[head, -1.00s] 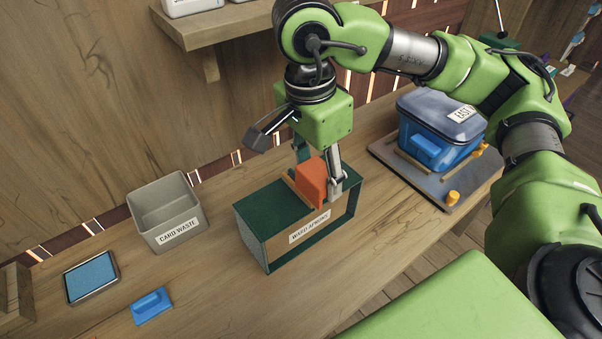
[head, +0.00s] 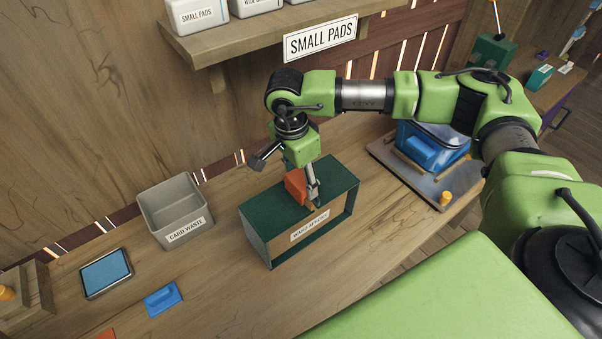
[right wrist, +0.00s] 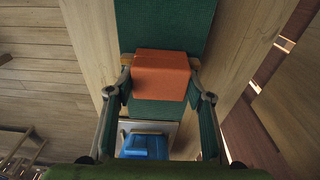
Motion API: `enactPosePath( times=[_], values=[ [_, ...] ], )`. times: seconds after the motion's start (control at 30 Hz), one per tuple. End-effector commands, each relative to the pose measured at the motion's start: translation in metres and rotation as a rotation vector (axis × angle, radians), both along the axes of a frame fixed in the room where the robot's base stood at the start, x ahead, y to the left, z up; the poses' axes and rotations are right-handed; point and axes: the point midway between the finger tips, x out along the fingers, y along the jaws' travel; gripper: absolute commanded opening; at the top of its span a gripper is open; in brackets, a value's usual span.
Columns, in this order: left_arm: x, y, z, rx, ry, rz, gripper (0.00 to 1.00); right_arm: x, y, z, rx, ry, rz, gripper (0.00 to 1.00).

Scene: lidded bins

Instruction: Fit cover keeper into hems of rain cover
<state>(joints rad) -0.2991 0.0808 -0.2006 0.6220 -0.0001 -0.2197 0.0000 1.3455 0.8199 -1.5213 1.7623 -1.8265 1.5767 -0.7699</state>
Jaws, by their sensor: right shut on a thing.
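My right gripper (head: 308,192) is shut on an orange block (head: 296,186), with a finger on each side of it in the right wrist view (right wrist: 160,76). A thin wooden strip (right wrist: 127,59) shows beside the block and sticks out at its sides. The block is over the top of a dark green box (head: 270,208) with a tan label panel on its front. Whether the block touches the box cannot be told. I cannot tell which thing is the rain cover or the cover keeper. My left gripper is not in view.
A blue lidded bin (head: 425,150) stands on a board at right. A shelf (head: 260,38) hangs above. Bench around the green box is clear.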

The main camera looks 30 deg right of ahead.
Motion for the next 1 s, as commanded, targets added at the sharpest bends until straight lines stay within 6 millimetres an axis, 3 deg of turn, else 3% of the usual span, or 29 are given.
enactPosePath(
  times=[0.27, 0.3, 0.33, 0.77, 1.0],
  values=[
    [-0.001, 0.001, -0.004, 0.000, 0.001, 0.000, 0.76, 0.000, 0.000, -0.003, 0.001, -0.001, 0.000, 0.23],
    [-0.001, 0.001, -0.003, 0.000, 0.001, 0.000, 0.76, 0.000, 0.000, -0.002, 0.001, -0.001, 0.000, 0.56],
    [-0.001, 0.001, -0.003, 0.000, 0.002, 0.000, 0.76, 0.000, 0.000, -0.002, 0.001, -0.001, 0.000, 0.63],
    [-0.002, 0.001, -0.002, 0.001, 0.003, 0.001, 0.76, 0.000, 0.001, 0.002, 0.001, -0.002, 0.000, 0.65],
    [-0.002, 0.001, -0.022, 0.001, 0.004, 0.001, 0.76, 0.001, 0.006, 0.040, 0.003, -0.008, 0.001, 0.65]
  ],
)
